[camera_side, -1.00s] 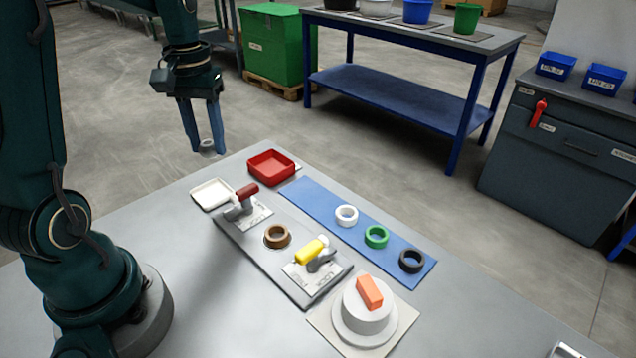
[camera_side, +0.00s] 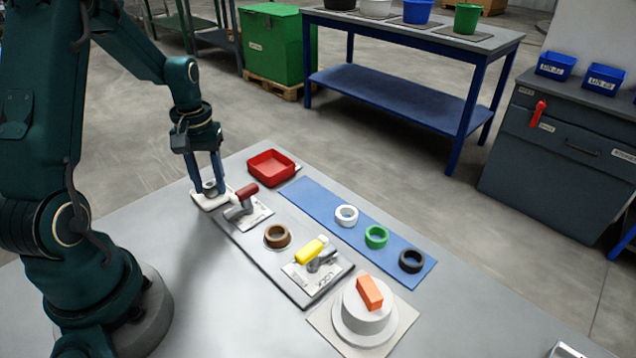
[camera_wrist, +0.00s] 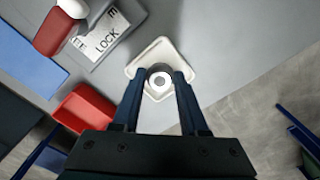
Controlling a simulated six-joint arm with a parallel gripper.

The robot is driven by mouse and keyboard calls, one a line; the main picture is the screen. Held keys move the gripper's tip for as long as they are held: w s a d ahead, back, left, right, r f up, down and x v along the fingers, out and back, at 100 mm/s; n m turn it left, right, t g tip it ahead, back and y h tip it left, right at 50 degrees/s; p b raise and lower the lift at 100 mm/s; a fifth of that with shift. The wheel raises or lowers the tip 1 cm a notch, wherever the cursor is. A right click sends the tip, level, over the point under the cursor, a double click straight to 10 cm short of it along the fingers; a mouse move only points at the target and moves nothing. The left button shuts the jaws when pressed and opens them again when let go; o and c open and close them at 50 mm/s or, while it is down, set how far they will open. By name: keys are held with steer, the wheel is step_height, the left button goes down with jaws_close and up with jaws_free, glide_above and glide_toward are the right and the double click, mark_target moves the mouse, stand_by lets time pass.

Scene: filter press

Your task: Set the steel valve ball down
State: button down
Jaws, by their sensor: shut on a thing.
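The steel valve ball (camera_side: 209,188) is grey with a hole through it; it also shows in the wrist view (camera_wrist: 160,82). My gripper (camera_side: 208,186) is shut on it, one finger on each side. The ball is over the white tray (camera_side: 203,203) at the left end of the table, which shows around it in the wrist view (camera_wrist: 143,60). I cannot tell whether the ball touches the tray floor.
A clamp with a red handle (camera_side: 247,191) stands close right of the tray. A red tray (camera_side: 272,177) lies behind. A brown ring (camera_side: 277,236), a yellow-handled clamp (camera_side: 311,251), and a blue mat (camera_side: 330,205) with three rings are further right.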

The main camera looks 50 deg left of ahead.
mark_target(210, 184)
steer(key=shift+f, duration=0.1)
steer(key=c, duration=0.7)
jaws_free()
step_height(210, 184, up, 11)
steer(key=s+d+r+m+t, duration=0.2)
steer(key=s+d+m, duration=0.2)
steer(key=d, duration=0.5)
steer(key=s+d+r+m+t, duration=0.1)
steer(key=s+d+m+t, duration=0.2)
steer(key=d, duration=0.6)
steer(key=shift+s+d+r+m+t, duration=0.3)
steer(key=shift+s+r+m, duration=0.05)
steer(key=shift+m, duration=0.65)
